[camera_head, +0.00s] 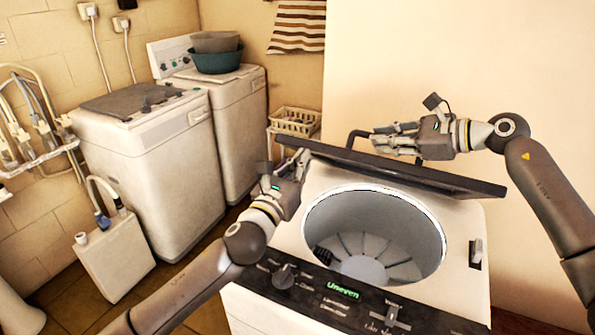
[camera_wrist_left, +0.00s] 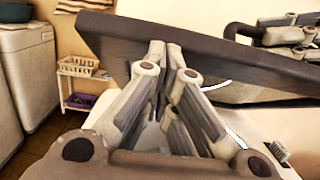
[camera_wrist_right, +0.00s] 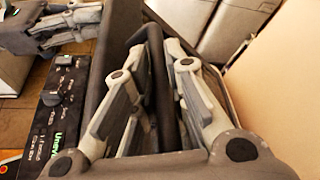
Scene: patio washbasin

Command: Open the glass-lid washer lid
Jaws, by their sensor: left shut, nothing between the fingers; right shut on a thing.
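The washer (camera_head: 372,285) stands in front of me with its round drum opening (camera_head: 375,235) uncovered. Its dark-edged lid (camera_head: 440,178) is raised and stands tilted behind the opening; I see it nearly edge-on. A dark bar handle (camera_head: 357,138) sticks out at the lid's far side. My right gripper (camera_head: 378,140) is shut on this handle, and the right wrist view shows the bar (camera_wrist_right: 160,85) between the fingers. My left gripper (camera_head: 300,160) is shut and empty near the lid's left end. In the left wrist view its fingertips (camera_wrist_left: 165,50) overlap the lid (camera_wrist_left: 210,50); I cannot tell whether they touch.
Two white machines (camera_head: 155,175) stand at the back left, one carrying stacked basins (camera_head: 217,58). A white basket (camera_head: 295,121) sits behind the washer. A white canister (camera_head: 115,255) stands on the floor at left. A pale wall (camera_head: 450,60) bounds the right side.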

